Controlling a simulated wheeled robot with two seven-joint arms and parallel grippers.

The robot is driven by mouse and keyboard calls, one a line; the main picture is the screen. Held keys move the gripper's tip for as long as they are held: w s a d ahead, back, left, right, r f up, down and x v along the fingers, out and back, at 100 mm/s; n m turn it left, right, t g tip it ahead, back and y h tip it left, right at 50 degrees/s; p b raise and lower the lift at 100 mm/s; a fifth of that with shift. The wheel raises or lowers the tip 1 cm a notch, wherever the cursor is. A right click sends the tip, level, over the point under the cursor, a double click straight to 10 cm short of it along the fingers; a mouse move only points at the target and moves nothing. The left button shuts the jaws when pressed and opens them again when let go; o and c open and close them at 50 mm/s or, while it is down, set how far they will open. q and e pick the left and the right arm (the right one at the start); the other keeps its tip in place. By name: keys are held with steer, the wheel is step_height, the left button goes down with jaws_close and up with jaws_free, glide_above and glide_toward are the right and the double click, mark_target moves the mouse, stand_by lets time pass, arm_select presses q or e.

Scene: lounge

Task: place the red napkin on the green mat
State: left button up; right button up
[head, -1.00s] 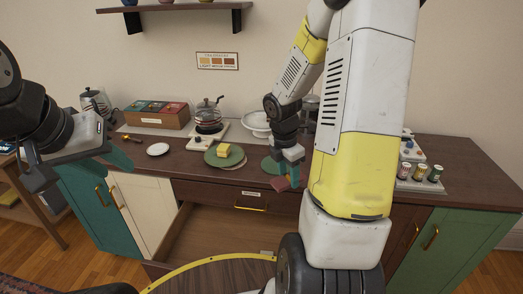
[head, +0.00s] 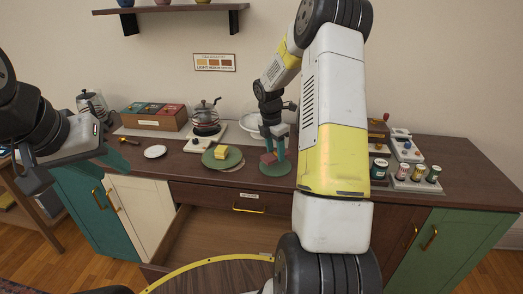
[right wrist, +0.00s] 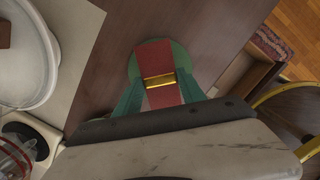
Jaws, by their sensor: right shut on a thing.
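The red napkin (head: 267,158), a folded strip with a gold band, is between the teal fingers of my right gripper (head: 273,155), which is shut on it. The round green mat (head: 275,171) lies on the counter directly below. In the right wrist view the napkin (right wrist: 154,57) overlaps the mat (right wrist: 183,61), whose edge shows on both sides; part is hidden by napkin and fingers. I cannot tell whether the napkin touches the mat. My left gripper (head: 72,168) is open and empty at the far left, away from the counter items.
A white bowl (head: 250,125) stands behind, a kettle (head: 206,118) further left. Several cans (head: 417,173) stand at right. A drawer (head: 213,236) is open below the counter.

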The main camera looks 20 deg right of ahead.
mark_target(275, 154)
steer(key=shift+w+f, duration=0.1)
steer(key=shift+f, duration=1.65)
steer(key=shift+f, duration=0.15)
steer(key=o, duration=1.3)
steer(key=shift+o, duration=0.2)
steer(key=r, duration=0.4)
steer(key=a+r, duration=0.1)
steer(key=r, duration=0.7)
steer(key=shift+s+a, duration=0.3)
steer(key=shift+a, duration=0.05)
steer(key=s+a+r+m+t, duration=0.1)
steer(key=s+a+r+m, duration=0.4)
steer(key=r, duration=0.3)
steer(key=s+a+r+m+t+y, duration=0.1)
steer(key=s+a+r+m, duration=0.1)
steer(key=s+m, duration=0.3)
steer(key=s+a+r+m+t+y, duration=0.1)
steer(key=s+m, duration=0.4)
steer(key=s, duration=0.5)
steer(key=s+a+r+m+t+y, duration=0.2)
steer(key=s+a+r+m, duration=0.2)
steer(key=s+m, duration=0.2)
steer(key=s, duration=0.2)
steer(key=shift+s+a+r+t, duration=0.2)
steer(key=shift+s+a+t, duration=0.1)
steer(key=shift+a, duration=0.05)
